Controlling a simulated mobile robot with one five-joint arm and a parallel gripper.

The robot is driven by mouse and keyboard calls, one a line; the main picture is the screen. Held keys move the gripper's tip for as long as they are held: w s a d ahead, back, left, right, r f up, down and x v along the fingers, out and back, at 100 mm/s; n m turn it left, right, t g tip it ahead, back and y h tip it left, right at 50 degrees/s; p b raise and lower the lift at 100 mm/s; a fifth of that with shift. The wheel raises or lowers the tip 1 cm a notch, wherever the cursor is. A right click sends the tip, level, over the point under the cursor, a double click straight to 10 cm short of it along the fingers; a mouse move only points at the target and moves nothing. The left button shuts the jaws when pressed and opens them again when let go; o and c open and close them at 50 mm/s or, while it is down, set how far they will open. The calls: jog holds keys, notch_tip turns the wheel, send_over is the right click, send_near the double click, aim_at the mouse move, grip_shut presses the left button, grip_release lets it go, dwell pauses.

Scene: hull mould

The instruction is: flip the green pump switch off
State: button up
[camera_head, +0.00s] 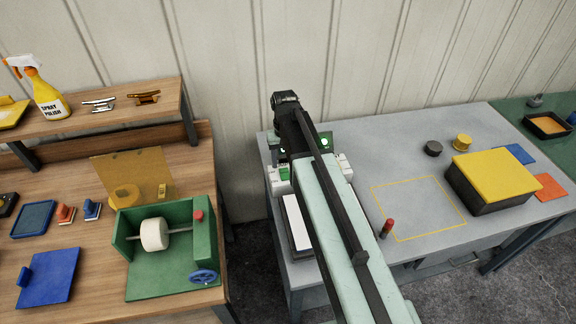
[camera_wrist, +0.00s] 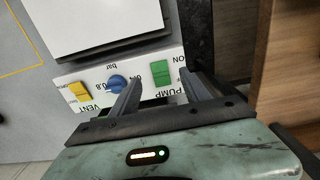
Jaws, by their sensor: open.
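The green pump switch (camera_wrist: 160,73) is on a white panel in the wrist view, with the printed words PUMP and ON near it. My gripper (camera_wrist: 172,84) is open and empty. Its two fingers point toward the panel, one on each side of the green switch in the picture. I cannot tell whether they touch the panel. In the head view my arm covers much of the panel, and the gripper's fingers are hidden.
A blue knob (camera_wrist: 117,83) and a yellow vent switch (camera_wrist: 78,92) sit beside the green switch, the knob close to one finger. In the head view, a red-topped object (camera_head: 387,228) stands right of my arm. A yellow-topped box (camera_head: 495,175) stands farther right.

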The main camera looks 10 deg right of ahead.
aim_at(285, 176)
jog(key=shift+w+d+f+b, duration=0.1)
jog(key=shift+w+f+b, duration=0.35)
jog(key=shift+b, duration=0.25)
notch_tip(285, 176, down, 7)
jog(key=b, duration=0.7)
jog(key=shift+r, duration=0.25)
jog(key=shift+c, duration=0.3)
